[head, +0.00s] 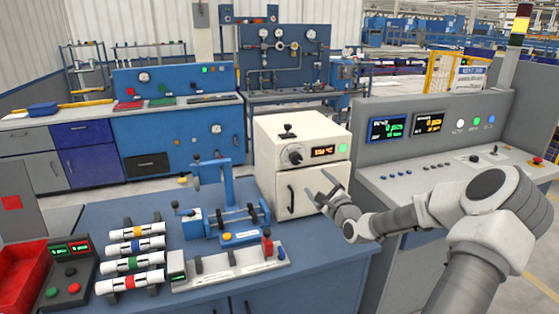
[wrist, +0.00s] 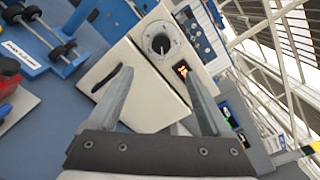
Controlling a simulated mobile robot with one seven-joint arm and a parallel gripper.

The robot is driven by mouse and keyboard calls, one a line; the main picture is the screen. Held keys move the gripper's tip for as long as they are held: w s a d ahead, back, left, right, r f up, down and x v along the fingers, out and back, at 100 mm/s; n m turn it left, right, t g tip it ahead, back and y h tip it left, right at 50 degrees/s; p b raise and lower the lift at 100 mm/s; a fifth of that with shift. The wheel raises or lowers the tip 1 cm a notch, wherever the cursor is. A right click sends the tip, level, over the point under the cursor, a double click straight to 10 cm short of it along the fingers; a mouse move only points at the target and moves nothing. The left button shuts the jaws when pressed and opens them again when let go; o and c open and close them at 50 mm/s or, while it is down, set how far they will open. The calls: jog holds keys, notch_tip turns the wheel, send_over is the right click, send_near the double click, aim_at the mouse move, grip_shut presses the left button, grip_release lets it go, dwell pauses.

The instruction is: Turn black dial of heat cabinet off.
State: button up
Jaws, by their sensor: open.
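The heat cabinet (head: 268,148) is a cream box at the back right of the blue workbench. A green light (head: 342,148) glows to the right of the display. My gripper (head: 328,187) is open and empty in front of the cabinet door, lower than the dial and to its right. In the wrist view the dial (wrist: 160,43) shows beyond and between the open fingers (wrist: 165,85), apart from them. The dial's exact setting is hard to read.
The cabinet has a dark door handle (head: 291,198) and a black knob (head: 288,132) on top. A blue fixture (head: 226,215) and several banded pipes (head: 137,247) stand on the bench to the left. A grey control console (head: 400,180) stands to the right.

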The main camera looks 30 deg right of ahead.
aim_at(297, 161)
jog(key=x, duration=0.8)
jog(key=p+x, duration=0.1)
jog(key=x, duration=0.8)
jog(key=shift+w+r, duration=0.2)
jog(key=shift+c, duration=0.3)
grip_shut()
jog(key=shift+f, duration=0.1)
